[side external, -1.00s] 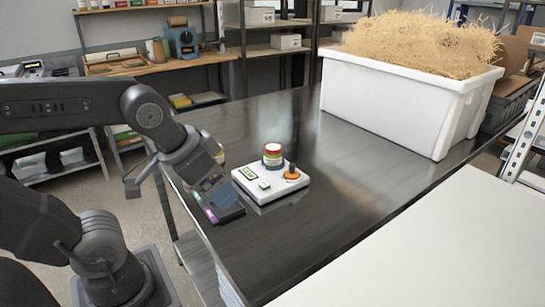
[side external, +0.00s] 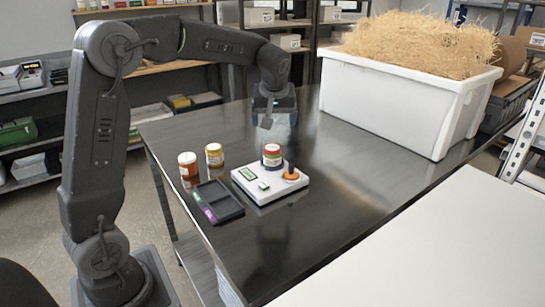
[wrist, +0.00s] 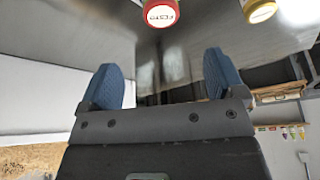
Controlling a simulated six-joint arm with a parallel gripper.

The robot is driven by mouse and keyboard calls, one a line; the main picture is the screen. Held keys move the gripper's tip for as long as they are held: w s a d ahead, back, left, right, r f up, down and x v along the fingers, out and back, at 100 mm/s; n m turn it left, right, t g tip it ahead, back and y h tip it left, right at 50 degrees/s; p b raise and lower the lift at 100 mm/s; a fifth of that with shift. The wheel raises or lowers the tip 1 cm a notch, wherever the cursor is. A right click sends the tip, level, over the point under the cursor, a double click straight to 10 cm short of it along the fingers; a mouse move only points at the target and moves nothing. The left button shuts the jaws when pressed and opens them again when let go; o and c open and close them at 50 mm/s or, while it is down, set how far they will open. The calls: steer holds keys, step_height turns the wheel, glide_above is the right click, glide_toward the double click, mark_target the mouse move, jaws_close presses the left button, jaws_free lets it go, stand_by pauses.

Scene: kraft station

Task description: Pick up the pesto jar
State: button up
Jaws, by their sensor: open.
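The pesto jar (side external: 272,155) has a red lid and stands upright on a white scale (side external: 242,183) on the dark metal table. In the wrist view the jar's labelled lid (wrist: 160,13) shows at the top edge, partly cut off. My gripper (side external: 274,118) is above the table behind the scale, apart from the jar. In the wrist view my gripper (wrist: 164,75) shows two blue fingers spread wide with nothing between them.
Two other jars, one orange-red (side external: 188,168) and one yellow (side external: 214,155), stand left of the scale. A dark tray (side external: 225,208) lies in front of them. An orange-based knob (side external: 291,174) is beside the jar. A large white bin (side external: 390,105) of straw stands right.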

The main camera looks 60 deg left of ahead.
mark_target(273, 148)
steer(key=x, duration=1.3)
steer(key=shift+s+f, duration=0.2)
steer(key=shift+s, duration=0.05)
steer(key=shift+c, duration=0.2)
steer(key=shift+d, duration=0.1)
steer(key=c, duration=1)
steer(key=shift+r, duration=0.1)
steer(key=shift+c, duration=0.4)
steer(key=shift+r, duration=0.1)
